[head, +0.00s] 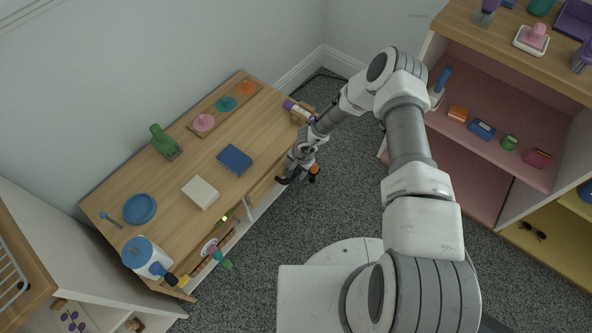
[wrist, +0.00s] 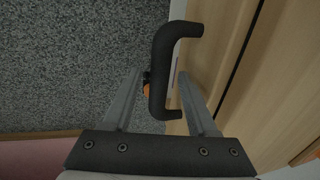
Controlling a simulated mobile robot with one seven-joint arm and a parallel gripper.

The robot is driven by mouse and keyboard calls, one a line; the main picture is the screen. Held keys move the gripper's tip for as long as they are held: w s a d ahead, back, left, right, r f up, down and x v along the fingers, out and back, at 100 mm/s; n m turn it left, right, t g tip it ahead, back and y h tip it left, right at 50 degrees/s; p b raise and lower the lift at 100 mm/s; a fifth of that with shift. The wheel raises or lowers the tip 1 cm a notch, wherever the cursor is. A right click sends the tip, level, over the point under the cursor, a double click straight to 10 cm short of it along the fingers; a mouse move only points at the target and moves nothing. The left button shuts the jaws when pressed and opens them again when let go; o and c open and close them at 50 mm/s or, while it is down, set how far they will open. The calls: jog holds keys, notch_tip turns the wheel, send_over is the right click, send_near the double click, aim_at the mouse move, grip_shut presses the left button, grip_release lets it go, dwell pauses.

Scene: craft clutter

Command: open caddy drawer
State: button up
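The wooden caddy (head: 165,190) is a long low unit along the wall in the head view. Its drawer front (wrist: 223,45) is pale wood and fills the right of the wrist view, with a dark seam beside it. A black bar handle (wrist: 158,70) stands out from that front. My gripper (head: 298,173) is at the caddy's front side, near its far end. In the wrist view my gripper (wrist: 160,76) is open, with one finger on each side of the handle. I see no clear grip on it. The drawer looks shut, though my arm hides part of it.
The caddy top holds a blue book (head: 234,159), a white box (head: 200,193), a blue plate (head: 140,209) and a green tool (head: 164,142). Tools and a tape roll (head: 209,246) sit at its near front. A shelf unit (head: 490,165) stands right. Grey carpet (head: 300,215) between is clear.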

grip_shut()
dwell(1.2)
